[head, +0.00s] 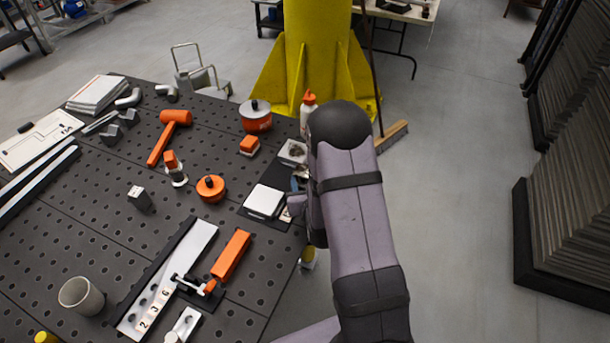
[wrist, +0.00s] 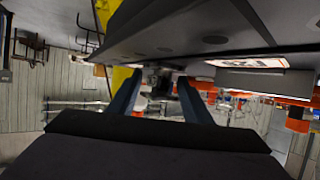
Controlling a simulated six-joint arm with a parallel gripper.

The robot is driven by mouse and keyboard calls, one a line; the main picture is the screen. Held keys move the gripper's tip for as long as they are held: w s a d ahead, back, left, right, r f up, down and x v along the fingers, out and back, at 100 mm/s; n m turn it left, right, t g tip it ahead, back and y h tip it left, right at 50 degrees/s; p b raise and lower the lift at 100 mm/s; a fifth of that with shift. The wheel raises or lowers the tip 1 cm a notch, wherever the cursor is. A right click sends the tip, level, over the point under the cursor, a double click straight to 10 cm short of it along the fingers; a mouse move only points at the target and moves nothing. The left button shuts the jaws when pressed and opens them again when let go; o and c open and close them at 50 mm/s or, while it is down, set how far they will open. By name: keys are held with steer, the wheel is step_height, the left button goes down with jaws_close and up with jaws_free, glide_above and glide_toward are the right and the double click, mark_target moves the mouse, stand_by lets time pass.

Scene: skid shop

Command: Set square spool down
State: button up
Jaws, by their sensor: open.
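My gripper (wrist: 159,82) shows in the wrist view as two dark fingers standing apart. A small grey-and-dark thing lies beyond and between the fingertips; I cannot tell whether it is the square spool or whether it touches them. In the head view my forearm covers most of the gripper at the table's right edge. A squarish pale piece with a dark middle (head: 292,152) sits on the table just left of my arm, and may be the square spool. A white square block (head: 264,200) lies on a dark plate below it.
The perforated black table (head: 95,235) holds an orange mallet (head: 168,135), orange round pieces (head: 211,188), an orange bar (head: 231,255), a numbered white plate (head: 170,275) and a cup (head: 80,296). A white bottle with an orange cap (head: 308,105) stands close to my arm. A yellow column (head: 315,50) rises behind.

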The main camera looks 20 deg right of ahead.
mark_target(306, 176)
steer(key=shift+c, duration=0.7)
jaws_close()
steer(key=shift+r, duration=0.2)
steer(key=shift+r+b, duration=0.75)
steer(key=shift+r, duration=4.05)
